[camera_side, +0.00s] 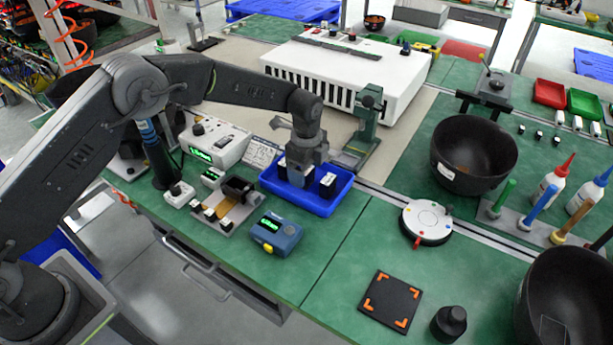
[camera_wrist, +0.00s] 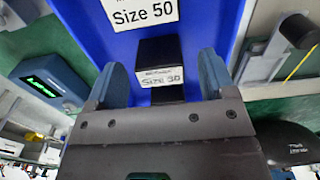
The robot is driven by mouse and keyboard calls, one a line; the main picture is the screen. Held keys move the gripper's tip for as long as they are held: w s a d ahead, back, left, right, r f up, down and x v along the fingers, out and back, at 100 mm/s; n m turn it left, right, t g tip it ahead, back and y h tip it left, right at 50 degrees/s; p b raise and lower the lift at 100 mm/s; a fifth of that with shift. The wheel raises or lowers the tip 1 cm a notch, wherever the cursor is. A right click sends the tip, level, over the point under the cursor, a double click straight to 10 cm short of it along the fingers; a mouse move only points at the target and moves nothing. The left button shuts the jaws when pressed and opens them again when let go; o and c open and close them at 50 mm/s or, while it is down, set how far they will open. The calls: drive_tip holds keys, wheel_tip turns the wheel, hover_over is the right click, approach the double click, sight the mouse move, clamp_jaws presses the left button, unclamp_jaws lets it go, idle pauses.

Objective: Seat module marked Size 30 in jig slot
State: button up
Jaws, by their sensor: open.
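My gripper (camera_side: 299,178) points down into the blue tray (camera_side: 330,208). In the wrist view my gripper (camera_wrist: 163,72) is open, with a blue finger on each side of a black module (camera_wrist: 158,50) whose white label reads Size 30. Gaps show between the module and both fingers. Its lower part is hidden by the gripper body. A white label reading Size 50 (camera_wrist: 143,10) is on another module just beyond it. In the side view a module (camera_side: 327,185) stands right of the fingers. A grey fixture plate with a black block (camera_side: 238,189), perhaps the jig, stands left of the tray.
A blue tester (camera_side: 276,235) stands in front of the tray, and a white meter (camera_side: 215,145) is behind the fixture. A green upright press (camera_side: 366,125) rises behind the tray at right. The green bench right of the tester is clear up to the black mat (camera_side: 390,302).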

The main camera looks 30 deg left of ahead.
drive_tip(key=c, duration=1)
